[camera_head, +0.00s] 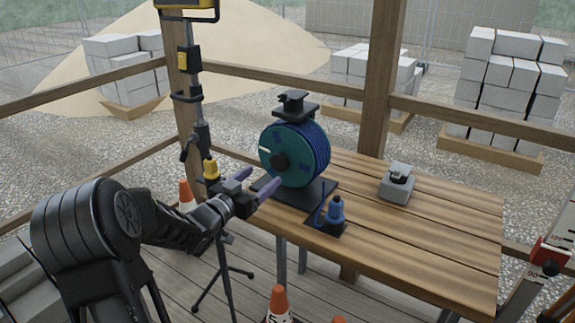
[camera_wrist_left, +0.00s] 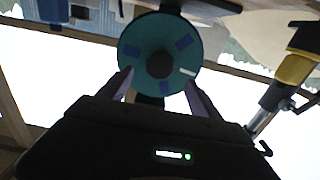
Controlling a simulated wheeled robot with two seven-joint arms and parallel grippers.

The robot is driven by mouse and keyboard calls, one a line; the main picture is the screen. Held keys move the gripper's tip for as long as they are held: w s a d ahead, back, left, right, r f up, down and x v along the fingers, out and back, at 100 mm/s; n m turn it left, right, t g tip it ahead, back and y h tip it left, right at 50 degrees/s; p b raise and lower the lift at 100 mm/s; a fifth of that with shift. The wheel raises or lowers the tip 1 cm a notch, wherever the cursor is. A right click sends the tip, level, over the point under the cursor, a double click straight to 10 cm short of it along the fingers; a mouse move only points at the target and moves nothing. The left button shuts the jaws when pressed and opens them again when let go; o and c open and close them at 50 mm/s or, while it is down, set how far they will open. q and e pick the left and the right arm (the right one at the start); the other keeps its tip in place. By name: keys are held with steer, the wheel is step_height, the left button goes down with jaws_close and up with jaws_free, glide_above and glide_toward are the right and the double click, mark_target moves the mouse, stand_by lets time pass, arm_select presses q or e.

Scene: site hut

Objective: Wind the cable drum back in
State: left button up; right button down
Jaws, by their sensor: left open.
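The cable drum (camera_head: 295,152) stands upright on a black base (camera_head: 318,196) on the left part of the wooden bench (camera_head: 440,235). It has a teal face with a dark hub, a small pale mark left of the hub, and blue cable wound behind. A black bracket (camera_head: 292,106) sits on top. My left gripper (camera_head: 259,183) is open and empty in front of the drum's face, apart from it. The left wrist view shows the drum face (camera_wrist_left: 135,55) beyond the open fingers (camera_wrist_left: 159,84). A blue cable end (camera_head: 335,212) stands on a dark pad beside the base. My right gripper is out of view.
A grey block-like device (camera_head: 397,184) sits farther right on the bench. A post with a yellow-and-black tool stand (camera_head: 194,88) rises left of the drum. Orange cones (camera_head: 279,303) stand on the floor. A red-clamped pole (camera_head: 545,258) stands at right. The bench's right half is mostly clear.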

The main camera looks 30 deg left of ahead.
mark_target(278, 165)
arm_select(q)
steer(key=shift+w+f, duration=0.1)
steer(key=shift+w, duration=0.1)
steer(key=w, duration=0.7)
steer(key=shift+w+p, duration=0.3)
steer(key=shift+p, duration=0.05)
steer(key=shift+a, duration=0.1)
steer(key=shift+c, duration=0.4)
jaws_close()
